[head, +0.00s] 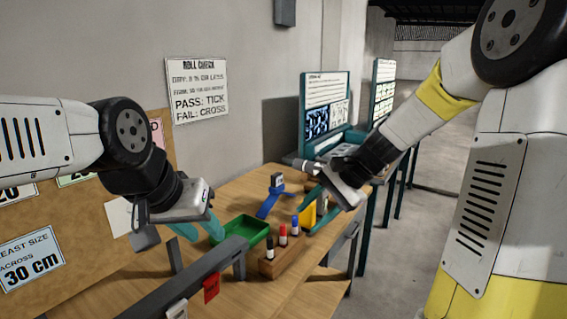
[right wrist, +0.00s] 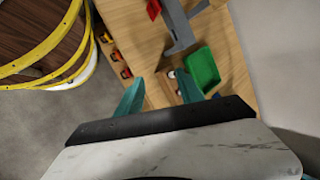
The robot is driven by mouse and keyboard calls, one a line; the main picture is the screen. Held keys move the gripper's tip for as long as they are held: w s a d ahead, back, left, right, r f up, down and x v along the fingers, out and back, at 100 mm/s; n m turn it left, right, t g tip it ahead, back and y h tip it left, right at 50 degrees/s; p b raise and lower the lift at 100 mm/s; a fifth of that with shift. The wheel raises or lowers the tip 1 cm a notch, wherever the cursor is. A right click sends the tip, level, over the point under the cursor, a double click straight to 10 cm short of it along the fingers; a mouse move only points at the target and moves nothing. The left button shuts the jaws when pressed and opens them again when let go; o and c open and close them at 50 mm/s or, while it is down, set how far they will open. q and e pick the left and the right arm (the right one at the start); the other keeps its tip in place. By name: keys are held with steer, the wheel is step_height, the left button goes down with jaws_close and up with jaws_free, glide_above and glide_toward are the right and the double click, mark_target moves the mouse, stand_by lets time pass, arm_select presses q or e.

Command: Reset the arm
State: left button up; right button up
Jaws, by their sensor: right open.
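My left gripper (head: 200,229) hangs over the left part of the wooden table, just left of the green tray (head: 240,231). Its two teal fingers stand apart and I see nothing between them. My right gripper (head: 318,203) is above the table, behind and right of the marker block. In the right wrist view its teal fingers (right wrist: 159,90) are spread with a clear gap, and no held thing shows. The green tray also shows in that view (right wrist: 202,68), to the right of the fingers.
A wooden block (head: 285,258) holds markers with black, red and blue caps. A grey rail (head: 190,282) with a red tag (head: 211,288) crosses the near side. A blue stand (head: 269,205) and a yellow item (head: 308,216) are near the right gripper. A board stands left.

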steer(key=s+d+r+n+t+h, duration=0.2)
steer(key=s+d+r+n, duration=0.1)
steer(key=s, duration=0.5)
steer(key=s+d+r+n+t+h, duration=0.2)
steer(key=s+d+r+n+h, duration=0.1)
steer(key=s+n, duration=0.3)
steer(key=s+d+r, duration=0.1)
steer(key=s, duration=0.1)
steer(key=shift+s, duration=0.35)
